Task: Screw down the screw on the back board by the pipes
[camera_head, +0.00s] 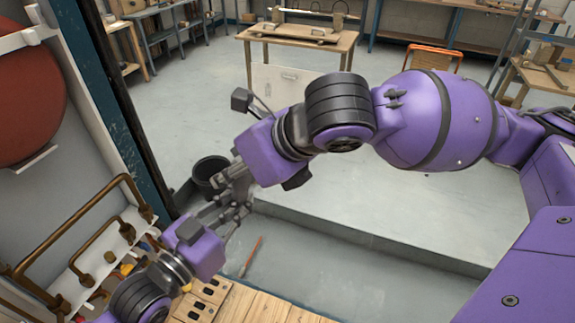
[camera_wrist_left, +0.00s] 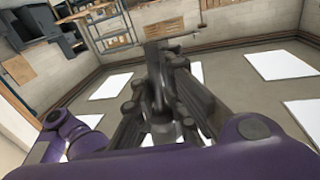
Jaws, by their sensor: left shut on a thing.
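The brass pipes (camera_head: 80,225) run along a white back board (camera_head: 68,283) at the left of the head view. I cannot make out the screw. My left gripper (camera_head: 229,207) reaches up and right from the lower left, to the right of the pipes. It is shut on a small dark thing that I cannot identify. In the left wrist view its dark fingers (camera_wrist_left: 165,70) fill the middle and hide most of what they hold. My right gripper (camera_head: 236,180) comes down from the right, and its fingers overlap the left one's in the picture. I cannot tell whether they touch.
A wooden slatted top (camera_head: 258,303) with dark pieces lies at the bottom. A black bucket (camera_head: 210,172) stands on the floor behind the grippers. A red round tank (camera_head: 28,95) hangs at upper left beside a dark blue post (camera_head: 112,110). A thin orange-brown stick (camera_head: 251,256) lies low.

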